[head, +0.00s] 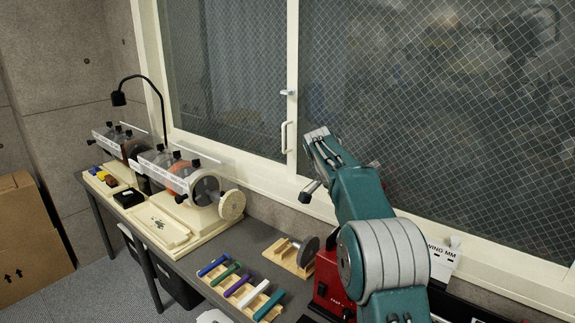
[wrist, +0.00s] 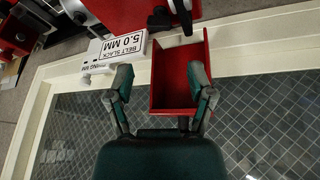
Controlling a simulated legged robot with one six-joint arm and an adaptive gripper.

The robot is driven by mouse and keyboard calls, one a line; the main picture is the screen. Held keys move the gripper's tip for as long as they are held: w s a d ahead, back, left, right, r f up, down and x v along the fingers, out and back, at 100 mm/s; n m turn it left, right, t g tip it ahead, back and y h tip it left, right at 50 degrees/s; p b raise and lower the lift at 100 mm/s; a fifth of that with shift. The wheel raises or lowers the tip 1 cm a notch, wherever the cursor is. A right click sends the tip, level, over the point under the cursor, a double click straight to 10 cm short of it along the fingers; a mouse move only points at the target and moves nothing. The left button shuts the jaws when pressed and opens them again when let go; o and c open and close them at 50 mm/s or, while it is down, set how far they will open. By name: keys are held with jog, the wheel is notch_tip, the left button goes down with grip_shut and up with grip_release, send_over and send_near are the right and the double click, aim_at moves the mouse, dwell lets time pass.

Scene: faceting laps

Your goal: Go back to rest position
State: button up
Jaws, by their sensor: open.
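My gripper (wrist: 160,88) shows in the wrist view with its two dark fingers spread apart and nothing held between them. A red open tray or drawer (wrist: 176,101) lies beyond the fingers, and the right finger overlaps its right side in the picture. I cannot tell how far it is from the fingers. In the head view my teal arm rises from the lower right towards the window, with its far end in front of the frame. The fingers cannot be made out clearly there.
A red machine (head: 328,282) stands beside my arm on the dark bench (head: 262,232). A white labelled box (wrist: 118,46) is left of the tray. Several coloured sticks lie on a wooden rack (head: 240,290). Cream lap machines (head: 205,211) and a black lamp (head: 118,98) stand further left. The mesh window backs the bench.

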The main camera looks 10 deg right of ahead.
jog(key=s+a+r+n+t+y, duration=0.1)
jog(key=s+a+r+n, duration=0.2)
jog(key=s, duration=0.7)
jog(key=s+a+r+n+t+y, duration=0.15)
jog(key=s+r+n, duration=0.3)
jog(key=s, duration=0.55)
jog(key=s+a+f+n, duration=0.1)
jog(key=s+f, duration=0.1)
jog(key=s, duration=0.5)
jog(key=s+a+f+n+t+y, duration=0.1)
jog(key=s+f+n, duration=0.1)
jog(key=s, duration=0.4)
jog(key=s+a+f+n+t+y, duration=0.1)
jog(key=s+f+n, duration=0.1)
jog(key=s, duration=0.5)
jog(key=shift+s+a+f, duration=0.3)
jog(key=shift+s+f, duration=0.05)
jog(key=shift+f, duration=0.4)
